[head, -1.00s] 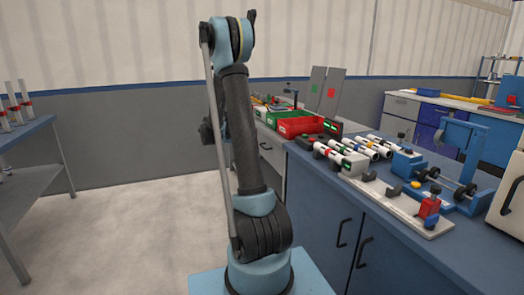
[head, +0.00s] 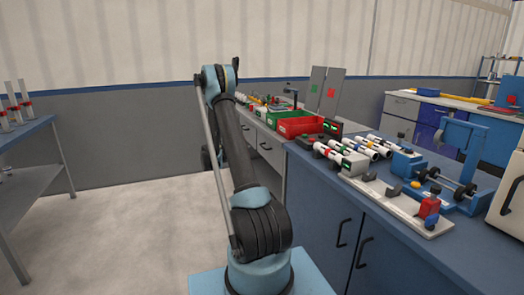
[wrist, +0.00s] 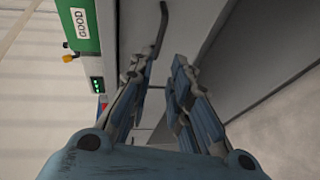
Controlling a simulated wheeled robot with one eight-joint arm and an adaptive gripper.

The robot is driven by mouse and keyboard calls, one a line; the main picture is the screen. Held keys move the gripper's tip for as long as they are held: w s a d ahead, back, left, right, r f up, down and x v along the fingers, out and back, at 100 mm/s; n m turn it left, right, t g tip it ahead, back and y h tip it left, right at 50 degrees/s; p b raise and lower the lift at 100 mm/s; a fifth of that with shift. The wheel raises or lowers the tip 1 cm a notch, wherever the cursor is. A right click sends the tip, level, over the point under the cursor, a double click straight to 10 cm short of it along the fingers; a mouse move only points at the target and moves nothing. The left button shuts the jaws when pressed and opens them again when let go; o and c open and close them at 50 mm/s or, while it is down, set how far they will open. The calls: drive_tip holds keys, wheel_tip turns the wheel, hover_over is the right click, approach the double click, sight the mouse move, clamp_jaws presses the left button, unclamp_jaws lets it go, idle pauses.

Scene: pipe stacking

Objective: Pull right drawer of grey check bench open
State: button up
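The grey check bench stands behind the blue bench in the head view, with its right drawer (head: 270,152) facing left and looking shut. A dark bar handle (head: 265,146) is on that drawer front. In the wrist view a grey drawer front (wrist: 205,25) fills the upper middle, and its dark handle (wrist: 160,30) runs down toward my fingertips. My gripper (wrist: 158,75) is open, with a gap between its two fingers. The handle's lower end is close to the left fingertip; I cannot tell if they touch.
A green bin marked GOOD (wrist: 80,22) sits on the bench top at upper left in the wrist view. Red bin (head: 300,126) and green bin (head: 275,118) stand on the bench. The blue bench (head: 320,200) is close on the right. Floor (head: 130,230) at left is clear.

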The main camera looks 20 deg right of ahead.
sight(262, 146)
drive_tip(key=x, duration=1.5)
drive_tip(key=shift+d+f, duration=0.1)
drive_tip(key=shift+d, duration=0.05)
clamp_jaws()
